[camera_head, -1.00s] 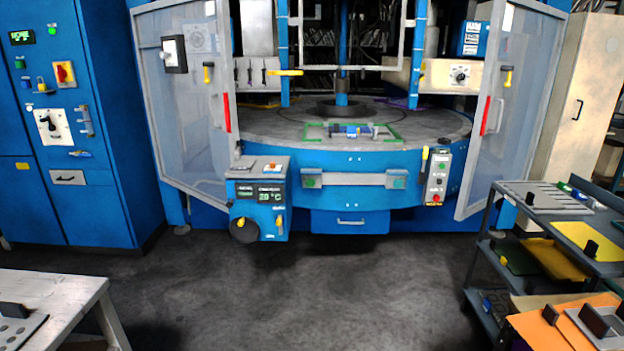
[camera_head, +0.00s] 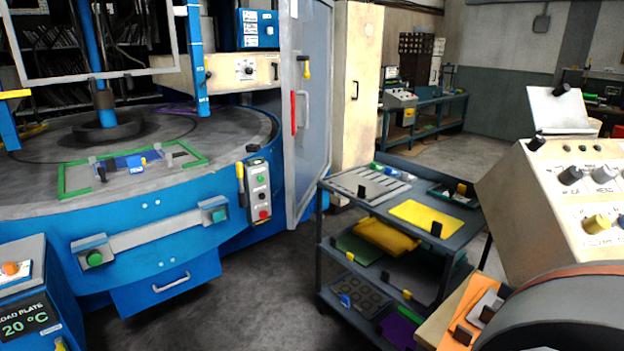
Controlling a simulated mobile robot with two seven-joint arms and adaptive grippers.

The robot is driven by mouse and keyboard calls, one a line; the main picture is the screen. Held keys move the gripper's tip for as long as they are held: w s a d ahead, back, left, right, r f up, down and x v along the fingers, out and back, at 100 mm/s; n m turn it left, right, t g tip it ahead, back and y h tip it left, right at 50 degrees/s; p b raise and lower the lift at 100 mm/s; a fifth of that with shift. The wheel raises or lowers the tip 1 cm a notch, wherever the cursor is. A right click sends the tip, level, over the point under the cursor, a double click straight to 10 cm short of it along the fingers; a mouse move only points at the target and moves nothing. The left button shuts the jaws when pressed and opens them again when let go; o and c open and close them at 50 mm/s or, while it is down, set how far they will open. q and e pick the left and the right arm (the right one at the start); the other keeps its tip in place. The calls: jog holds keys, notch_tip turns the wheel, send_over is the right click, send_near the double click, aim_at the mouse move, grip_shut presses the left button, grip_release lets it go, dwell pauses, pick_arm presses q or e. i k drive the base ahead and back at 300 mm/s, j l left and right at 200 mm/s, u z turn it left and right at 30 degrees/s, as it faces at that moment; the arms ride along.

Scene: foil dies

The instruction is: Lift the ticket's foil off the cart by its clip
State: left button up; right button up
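The cart (camera_head: 325,225) stands right of centre with several shelves. A flat yellow foil (camera_head: 412,212) lies on its top shelf, with a dark upright clip (camera_head: 436,229) at its right edge. A bunched yellow sheet (camera_head: 385,238) and a green sheet (camera_head: 358,248) lie on the shelf below, and a purple sheet (camera_head: 400,330) lies lower. A white paper (camera_head: 560,108), perhaps the ticket, is clipped above the console at right; its text is unreadable. Neither gripper shows.
The blue machine with its round table (camera_head: 225,130) fills the left, its open door (camera_head: 305,100) beside the cart. A beige console (camera_head: 550,190) stands close at right. An orange sheet (camera_head: 462,305) with dark clips lies at the lower right. Grey floor (camera_head: 260,285) is clear between machine and cart.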

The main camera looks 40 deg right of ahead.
aim_at(364, 188)
jog(key=i+z, duration=0.4)
jog(key=i, duration=0.2)
jog(key=i+j+z, duration=0.15)
jog(key=i+z, duration=0.3)
jog(key=i, duration=0.15)
jog(key=i+z, duration=0.75)
jog(key=i+j+z, duration=0.1)
jog(key=z, duration=0.3)
jog(key=i+j, duration=0.05)
jog(key=i, duration=0.05)
